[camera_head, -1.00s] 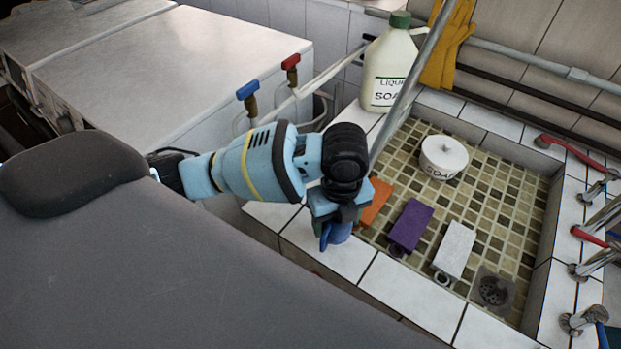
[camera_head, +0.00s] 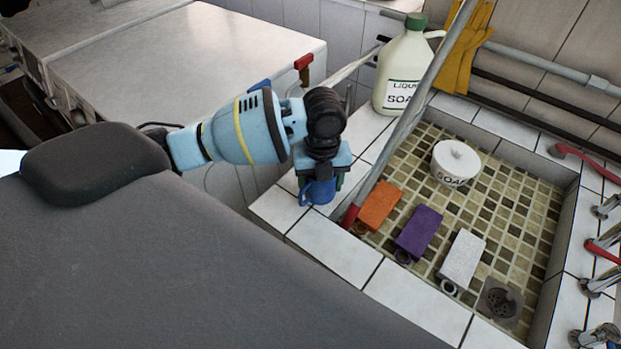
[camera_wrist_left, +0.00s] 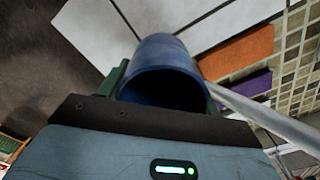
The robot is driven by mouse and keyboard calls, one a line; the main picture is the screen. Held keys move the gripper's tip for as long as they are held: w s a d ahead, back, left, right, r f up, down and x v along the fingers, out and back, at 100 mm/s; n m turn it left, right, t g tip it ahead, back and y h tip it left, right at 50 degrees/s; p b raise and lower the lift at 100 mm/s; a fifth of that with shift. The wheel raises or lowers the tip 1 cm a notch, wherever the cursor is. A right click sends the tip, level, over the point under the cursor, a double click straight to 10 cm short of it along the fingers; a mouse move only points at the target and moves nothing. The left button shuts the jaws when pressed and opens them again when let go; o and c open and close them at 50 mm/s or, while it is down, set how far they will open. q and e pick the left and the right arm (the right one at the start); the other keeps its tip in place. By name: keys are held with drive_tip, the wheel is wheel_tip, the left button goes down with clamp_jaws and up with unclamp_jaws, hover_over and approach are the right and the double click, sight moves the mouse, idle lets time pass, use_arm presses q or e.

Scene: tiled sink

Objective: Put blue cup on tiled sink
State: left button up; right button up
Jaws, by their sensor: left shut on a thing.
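My left gripper (camera_head: 320,182) is shut on the blue cup (camera_head: 319,193) at the near left corner of the tiled sink (camera_head: 413,302). The cup hangs below the fingers, over or on the white tile rim; I cannot tell whether it touches. In the left wrist view the blue cup (camera_wrist_left: 165,70) sits between the fingers with its dark opening facing the camera, and white rim tiles (camera_wrist_left: 100,30) lie beyond it. My right gripper is not in view.
In the basin lie orange (camera_head: 379,206), purple (camera_head: 419,231) and white (camera_head: 462,257) blocks and a white soap tub (camera_head: 455,163). A soap jug (camera_head: 403,70) stands at the back rim. A slanted pole (camera_head: 415,98) rises right of my gripper. The front rim is clear.

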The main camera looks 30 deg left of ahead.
use_arm(q)
drive_tip(key=shift+w+a+f, duration=0.1)
drive_tip(key=shift+w+a, duration=0.25)
drive_tip(key=shift+a, duration=0.35)
drive_tip(key=shift+w+a+f, duration=0.1)
drive_tip(key=shift+w+a, duration=0.3)
drive_tip(key=shift+a, duration=0.25)
drive_tip(key=shift+w+a, duration=0.35)
drive_tip(key=shift+a, duration=0.35)
wheel_tip(320, 180, down, 3)
drive_tip(key=shift+a+f, duration=0.1)
drive_tip(key=shift+f, duration=0.15)
drive_tip(key=shift+f, duration=0.2)
drive_tip(key=o, duration=1)
drive_tip(key=shift+r, duration=0.1)
